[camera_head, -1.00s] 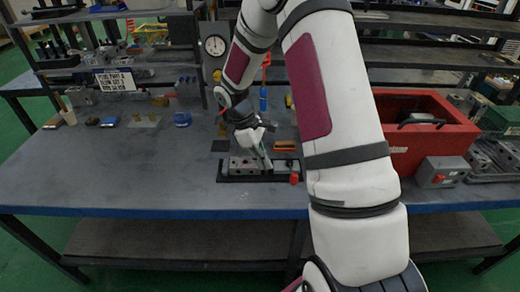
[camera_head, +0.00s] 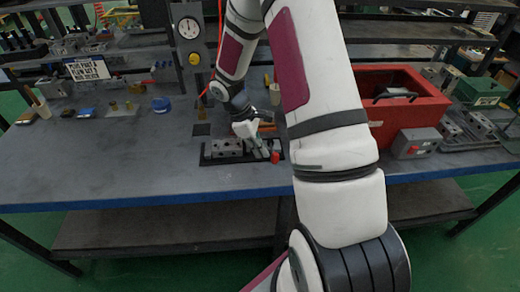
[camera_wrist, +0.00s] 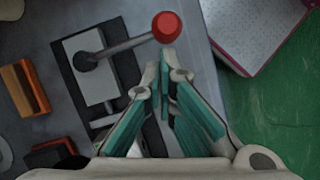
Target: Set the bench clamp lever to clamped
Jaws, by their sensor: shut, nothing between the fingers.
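The bench clamp lever shows in the wrist view as a grey rod (camera_wrist: 122,47) ending in a red ball knob (camera_wrist: 166,27). The rod runs from a dark pivot on a pale block of the clamp (camera_wrist: 93,88) to the knob, at upper right. In the head view the red knob (camera_head: 275,157) sits at the right end of the dark clamp base (camera_head: 206,161). My gripper (camera_wrist: 166,62) is shut and empty, its tips just below the knob in the picture. Contact cannot be told. In the head view my gripper (camera_head: 265,153) is just left of the knob and hides part of the clamp.
An orange block (camera_wrist: 24,87) lies left of the clamp. A red open box (camera_head: 432,118) and a grey box with a red button (camera_head: 414,144) stand to the right. A gauge post (camera_head: 190,50) stands behind.

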